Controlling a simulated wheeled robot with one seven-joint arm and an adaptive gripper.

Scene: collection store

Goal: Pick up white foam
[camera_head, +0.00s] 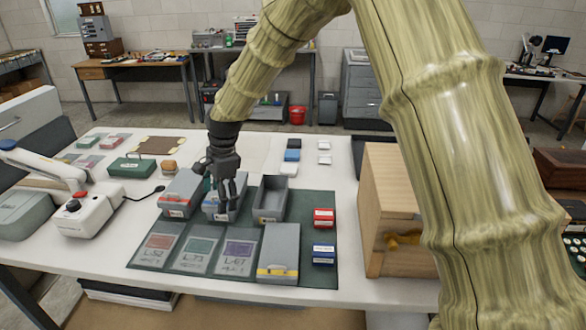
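A small white block (289,169), which looks like the white foam, lies on the white table behind the mat. It sits just in front of a blue block (291,156) and a black block (294,143). My gripper (226,208) points down at a grey bin with a blue label (209,217), to the left of and nearer than the white block. The fingers hide part of that bin's inside. I cannot tell whether they are open or shut, or whether anything is between them.
Two small pale pieces (324,146) lie right of the blocks. An open grey bin (271,188) stands beside my gripper. A lidded grey box (279,252), red box (324,217) and blue box (323,253) are nearer. A wooden cabinet (385,190) bounds the right.

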